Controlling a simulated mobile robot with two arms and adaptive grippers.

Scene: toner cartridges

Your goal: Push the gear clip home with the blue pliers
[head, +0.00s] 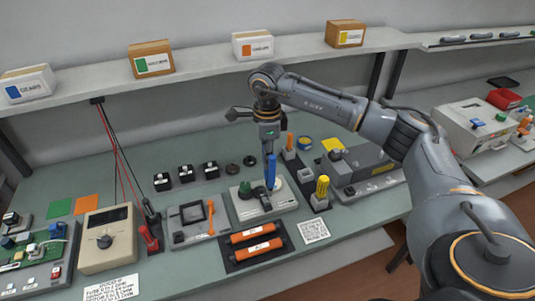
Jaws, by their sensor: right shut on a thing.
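My right gripper (269,147) points down over the middle of the bench and is shut on the blue pliers (271,172). The pliers hang upright, with their lower end at a light grey fixture (287,205). The fixture bears a green knob (245,189) and dark parts around the pliers' tip. The gear clip is too small to make out there. I cannot tell whether the pliers touch it. My left gripper is not in view.
Two orange toner cartridges (254,242) lie in a black tray in front of the fixture. A yellow-handled tool (322,188) stands to the right, and a grey tray with an orange tool (211,215) to the left. A beige meter (107,240) stands further left. A shelf with boxes runs above.

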